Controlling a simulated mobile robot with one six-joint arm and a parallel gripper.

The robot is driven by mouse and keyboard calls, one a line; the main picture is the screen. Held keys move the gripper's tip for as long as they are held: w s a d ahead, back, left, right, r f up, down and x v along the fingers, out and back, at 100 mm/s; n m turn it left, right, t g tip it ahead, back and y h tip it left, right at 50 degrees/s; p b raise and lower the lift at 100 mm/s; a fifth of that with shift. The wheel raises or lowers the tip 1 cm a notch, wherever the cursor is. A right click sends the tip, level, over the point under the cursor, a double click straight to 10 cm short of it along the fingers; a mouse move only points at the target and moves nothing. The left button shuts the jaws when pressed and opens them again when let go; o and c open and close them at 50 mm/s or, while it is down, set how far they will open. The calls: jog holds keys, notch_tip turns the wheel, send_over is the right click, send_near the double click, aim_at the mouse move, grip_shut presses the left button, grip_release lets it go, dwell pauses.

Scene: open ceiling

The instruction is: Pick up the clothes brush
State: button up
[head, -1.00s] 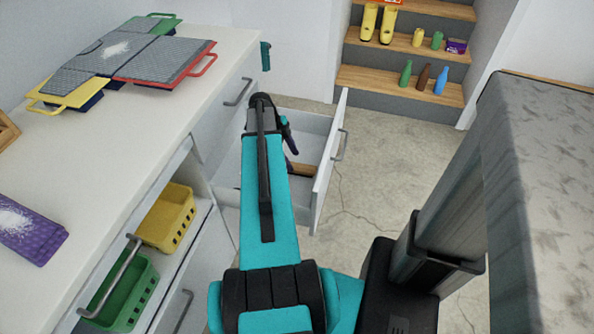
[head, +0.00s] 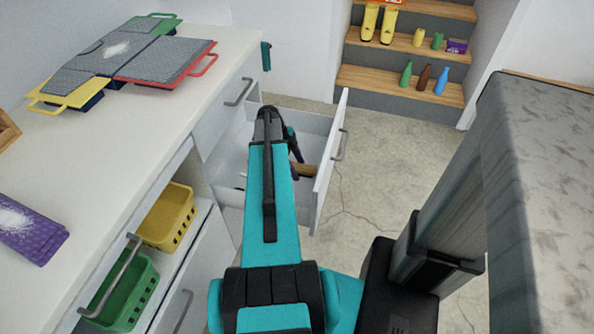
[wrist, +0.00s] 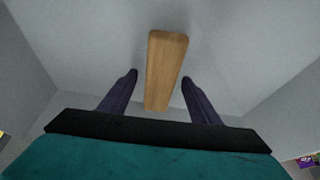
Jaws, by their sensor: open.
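The clothes brush (wrist: 166,62) shows in the wrist view as a long light-brown wooden bar lying in the open drawer. Its near end lies between the two fingers of my gripper (wrist: 158,80), which are apart, one on each side. I see no contact between the fingers and the wood. In the head view a small wooden part of the brush (head: 304,170) shows beside my gripper (head: 296,160), partly hidden by my arm. The bristles are not visible.
The open drawer (head: 327,165) has walls around my gripper, with its front panel to the right. The white counter (head: 150,110) runs along the left. Floor to the right of the drawer is clear.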

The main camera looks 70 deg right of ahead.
jog(key=c, duration=1.2)
jog(key=shift+r, duration=0.15)
